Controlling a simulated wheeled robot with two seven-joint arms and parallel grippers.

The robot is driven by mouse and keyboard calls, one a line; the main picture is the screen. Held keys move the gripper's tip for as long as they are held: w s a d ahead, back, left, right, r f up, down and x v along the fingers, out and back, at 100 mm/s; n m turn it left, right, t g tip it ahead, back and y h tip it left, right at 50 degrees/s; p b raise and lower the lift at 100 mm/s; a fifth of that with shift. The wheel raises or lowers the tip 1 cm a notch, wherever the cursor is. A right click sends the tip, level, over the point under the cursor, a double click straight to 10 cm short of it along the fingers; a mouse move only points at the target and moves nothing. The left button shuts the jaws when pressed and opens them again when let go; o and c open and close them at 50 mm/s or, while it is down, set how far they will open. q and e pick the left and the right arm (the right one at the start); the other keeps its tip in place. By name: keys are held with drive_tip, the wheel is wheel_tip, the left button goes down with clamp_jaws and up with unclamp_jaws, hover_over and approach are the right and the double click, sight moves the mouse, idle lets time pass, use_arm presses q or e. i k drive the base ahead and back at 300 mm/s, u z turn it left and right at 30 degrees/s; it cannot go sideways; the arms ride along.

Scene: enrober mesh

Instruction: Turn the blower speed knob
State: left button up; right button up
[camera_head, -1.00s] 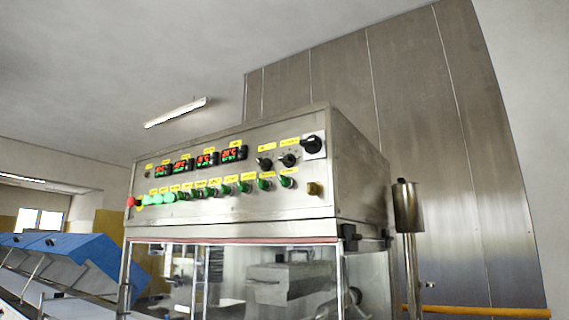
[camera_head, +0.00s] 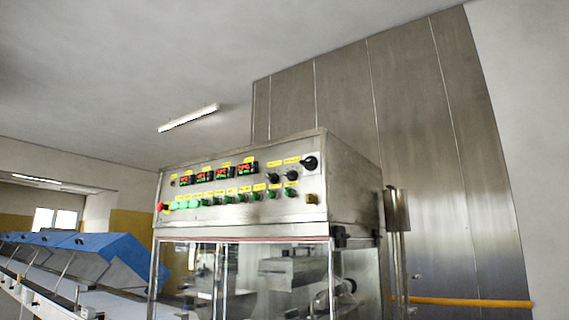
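The steel control box (camera_head: 240,208) of the machine stands in the middle of the head view. Its front panel carries several black knobs at the upper right: one at the left (camera_head: 273,179), one in the middle (camera_head: 291,175), and a larger one on a pale plate (camera_head: 310,163). Yellow labels sit above the two smaller knobs, but their text is too small to read, so I cannot tell which is the blower speed knob. Neither of my grippers is in view.
Several red-green displays (camera_head: 225,173) and a row of green buttons (camera_head: 230,198) fill the panel, with a red button (camera_head: 160,206) at its left end. Glass panels are below. A steel cylinder on a post (camera_head: 396,210) stands right. Blue-covered equipment (camera_head: 105,255) is at left.

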sight(292, 175)
drive_tip(key=u, duration=0.6)
drive_tip(key=i, duration=0.7)
drive_tip(key=u, duration=0.3)
